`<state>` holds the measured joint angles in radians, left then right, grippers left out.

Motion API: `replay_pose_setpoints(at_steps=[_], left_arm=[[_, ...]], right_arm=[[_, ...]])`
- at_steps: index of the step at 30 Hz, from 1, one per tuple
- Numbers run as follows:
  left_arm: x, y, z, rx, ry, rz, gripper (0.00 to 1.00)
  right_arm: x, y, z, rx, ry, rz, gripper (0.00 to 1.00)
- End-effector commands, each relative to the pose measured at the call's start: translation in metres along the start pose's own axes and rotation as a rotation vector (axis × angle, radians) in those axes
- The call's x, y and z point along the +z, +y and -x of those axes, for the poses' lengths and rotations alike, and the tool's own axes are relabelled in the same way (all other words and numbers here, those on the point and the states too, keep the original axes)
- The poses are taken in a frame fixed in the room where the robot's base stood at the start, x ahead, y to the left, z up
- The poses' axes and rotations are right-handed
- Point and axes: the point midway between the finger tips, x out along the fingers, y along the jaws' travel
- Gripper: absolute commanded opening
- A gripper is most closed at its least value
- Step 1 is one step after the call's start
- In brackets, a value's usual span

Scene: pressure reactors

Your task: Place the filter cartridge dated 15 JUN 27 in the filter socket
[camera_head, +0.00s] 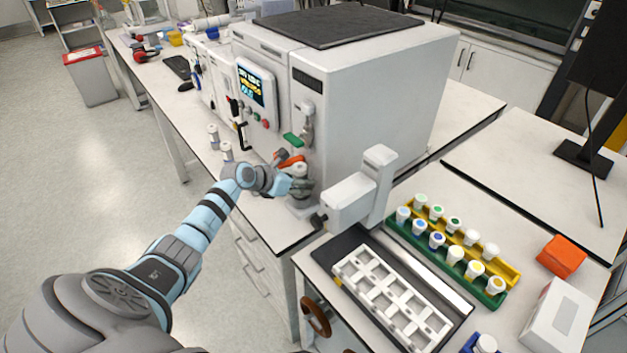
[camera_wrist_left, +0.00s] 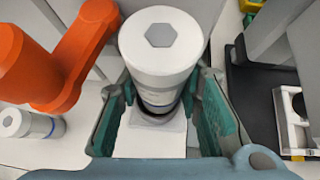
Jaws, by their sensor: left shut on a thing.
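My left gripper (camera_head: 297,186) is shut on a white filter cartridge (camera_head: 300,170) at the front of the grey machine (camera_head: 365,90). In the left wrist view the cartridge (camera_wrist_left: 160,45) stands upright between the teal finger pads of the gripper (camera_wrist_left: 165,95), with a grey hexagon on its top. A pale square base with a dark ring, seemingly the filter socket (camera_wrist_left: 150,138), shows directly below it. I cannot tell how far the cartridge sits in it. No date is readable. Two more white cartridges (camera_head: 213,136) (camera_head: 227,151) stand on the bench to the left. My right gripper is not in view.
An orange-red lever (camera_wrist_left: 75,55) is close left of the held cartridge. A grey-white instrument (camera_head: 352,198) stands to the right. Farther right are a white slotted rack (camera_head: 392,300), green and yellow vial racks (camera_head: 400,228) and an orange box (camera_head: 561,256).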

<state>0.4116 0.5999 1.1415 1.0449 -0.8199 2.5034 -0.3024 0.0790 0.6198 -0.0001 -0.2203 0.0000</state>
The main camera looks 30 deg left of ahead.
Motion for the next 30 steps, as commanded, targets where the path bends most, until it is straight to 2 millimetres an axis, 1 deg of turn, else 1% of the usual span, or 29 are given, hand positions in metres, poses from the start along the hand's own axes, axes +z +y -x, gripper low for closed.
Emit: replay_pose_setpoints(at_steps=[1, 2, 8, 23, 24, 27, 30], left_arm=[[-0.011, 0.003, -0.002, 0.004, 0.006, 0.009, 0.00], [-0.013, 0.005, -0.001, 0.008, 0.004, 0.011, 0.00], [-0.016, 0.009, 0.004, 0.016, 0.003, 0.015, 0.00], [-0.029, 0.008, -0.005, 0.012, 0.011, 0.015, 0.00], [-0.030, 0.007, -0.005, 0.011, 0.014, 0.016, 0.38], [-0.031, 0.007, -0.005, 0.010, 0.017, 0.016, 0.52], [-0.032, 0.007, -0.005, 0.011, 0.018, 0.017, 0.52]], right_arm=[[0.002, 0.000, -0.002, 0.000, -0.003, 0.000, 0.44], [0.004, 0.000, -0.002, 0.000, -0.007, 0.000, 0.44], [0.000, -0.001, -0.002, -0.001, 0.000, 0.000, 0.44], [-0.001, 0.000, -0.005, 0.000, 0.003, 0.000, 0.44], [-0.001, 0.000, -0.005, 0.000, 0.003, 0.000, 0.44], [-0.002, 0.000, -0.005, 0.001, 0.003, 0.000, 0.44], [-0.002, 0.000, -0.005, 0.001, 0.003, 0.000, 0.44]])
